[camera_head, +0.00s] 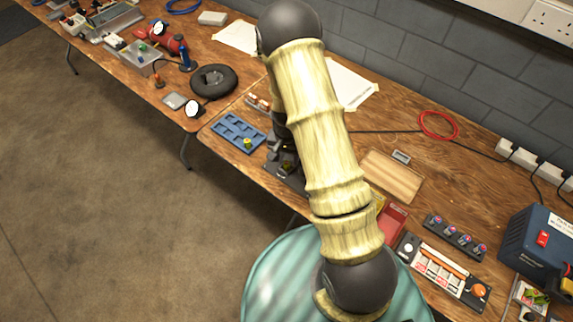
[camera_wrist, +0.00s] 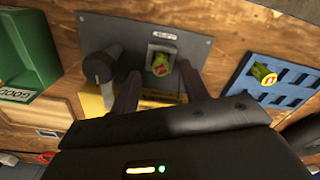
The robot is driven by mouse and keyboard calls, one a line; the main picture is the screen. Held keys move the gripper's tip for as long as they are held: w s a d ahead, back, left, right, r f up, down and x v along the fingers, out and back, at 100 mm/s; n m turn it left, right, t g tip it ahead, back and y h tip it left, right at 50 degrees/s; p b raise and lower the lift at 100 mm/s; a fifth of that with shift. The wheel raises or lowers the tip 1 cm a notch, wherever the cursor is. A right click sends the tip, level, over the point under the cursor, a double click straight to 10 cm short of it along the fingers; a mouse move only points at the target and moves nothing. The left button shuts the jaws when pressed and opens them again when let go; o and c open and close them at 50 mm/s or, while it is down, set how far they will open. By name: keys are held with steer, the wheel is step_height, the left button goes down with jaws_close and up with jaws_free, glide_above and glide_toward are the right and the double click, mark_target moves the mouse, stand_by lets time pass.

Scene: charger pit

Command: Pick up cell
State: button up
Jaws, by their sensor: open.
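A yellow-green cell with a red mark (camera_wrist: 160,64) sits in the square socket of a dark grey fixture plate (camera_wrist: 195,48) in the wrist view. My gripper (camera_wrist: 160,74) is open, its two dark fingers pointing toward the plate on either side of this cell; I cannot tell whether they touch it. A second yellow-green cell (camera_wrist: 264,75) sits in the blue tray (camera_wrist: 245,85) at the right. In the head view the fixture (camera_head: 290,178) is partly hidden behind my arm, and the blue tray (camera_head: 228,138) with its cell (camera_head: 248,144) lies left of it.
A black-knobbed lever (camera_wrist: 98,68) stands on the fixture beside my left finger. A green bin (camera_wrist: 30,45) marked GOOD is at the left. In the head view a red bin (camera_head: 393,222), a wooden board (camera_head: 395,175) and a control panel (camera_head: 440,272) lie right of my arm.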

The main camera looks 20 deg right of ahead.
mark_target(287, 162)
steer(key=shift+w+f, duration=0.1)
steer(key=shift+f, duration=1.35)
jaws_close()
steer(key=shift+r, duration=0.1)
step_height(287, 162, up, 10)
steer(key=shift+b, duration=0.35)
